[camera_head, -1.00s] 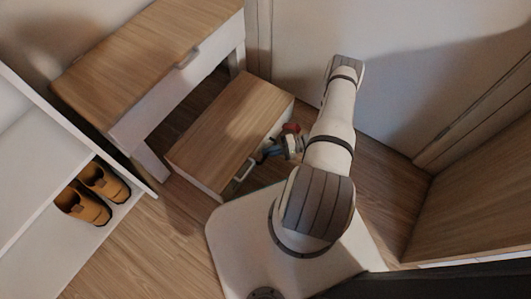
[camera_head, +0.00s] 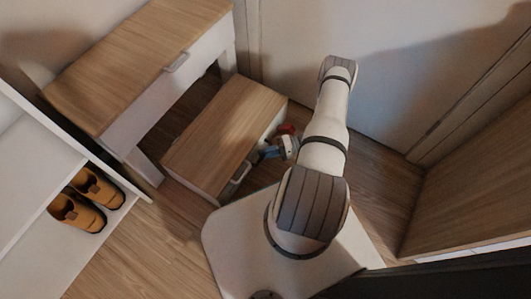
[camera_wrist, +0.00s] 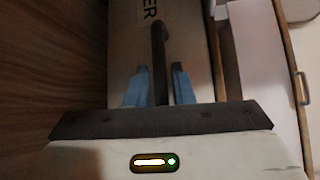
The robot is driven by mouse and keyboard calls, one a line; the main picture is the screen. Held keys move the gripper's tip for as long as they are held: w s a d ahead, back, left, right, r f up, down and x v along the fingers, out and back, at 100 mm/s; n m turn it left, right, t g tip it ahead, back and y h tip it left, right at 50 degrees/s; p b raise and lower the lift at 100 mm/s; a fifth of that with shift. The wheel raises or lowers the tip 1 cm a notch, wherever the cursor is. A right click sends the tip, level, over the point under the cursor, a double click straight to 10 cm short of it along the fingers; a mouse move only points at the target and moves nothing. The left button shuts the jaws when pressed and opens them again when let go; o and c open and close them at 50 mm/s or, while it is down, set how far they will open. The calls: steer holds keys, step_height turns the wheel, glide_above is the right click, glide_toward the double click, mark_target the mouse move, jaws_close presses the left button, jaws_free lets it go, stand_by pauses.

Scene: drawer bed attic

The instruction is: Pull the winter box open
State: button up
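In the wrist view, a dark bar handle (camera_wrist: 159,60) stands out from a dim, beige-grey front (camera_wrist: 125,45) bearing the dark letters "ER", the visible end of a label. My gripper (camera_wrist: 160,82) has its two blue fingers on either side of this handle, very near it. The dim picture does not show whether they press on it. In the head view my gripper (camera_head: 272,150) is low, at the front side of a low wood-topped unit (camera_head: 225,135), and partly behind my arm. The front with the lettering is not readable there.
A taller wood-topped table with a drawer (camera_head: 140,60) stands behind at left. A white shelf (camera_head: 25,190) holds brown shoes (camera_head: 78,209). A wooden piece (camera_head: 475,195) stands at right. Some floor (camera_head: 150,255) is clear at lower left.

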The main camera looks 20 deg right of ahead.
steer(key=p+v, duration=0.1)
steer(key=v, duration=0.6)
steer(key=shift+d, duration=0.15)
steer(key=w+a+r+n+g+h+p, duration=0.1)
steer(key=w+r+g+h+p, duration=0.35)
steer(key=r, duration=1.15)
steer(key=w+a+r+n+h+p, duration=0.15)
steer(key=r+p, duration=0.55)
steer(key=r, duration=0.9)
steer(key=w+a+r+n+g+h+p, duration=0.15)
steer(key=r+p, duration=0.35)
steer(key=r, duration=1.2)
steer(key=s+a+r+t+h+p, duration=0.1)
steer(key=s+r+p, duration=0.4)
steer(key=r, duration=0.8)
steer(key=s+a+r+t+h+p, duration=0.2)
steer(key=s+a+r+h+p, duration=0.2)
steer(key=r, duration=0.9)
steer(key=s+a+r+t+h+p, duration=0.2)
steer(key=s+a+r+p, duration=0.3)
steer(key=r+p, duration=0.3)
step_height(320, 180, up, 5)
steer(key=shift+s+a+f+h+p, duration=0.1)
steer(key=shift+s+a+h+p, duration=0.25)
steer(key=shift+s+h, duration=0.45)
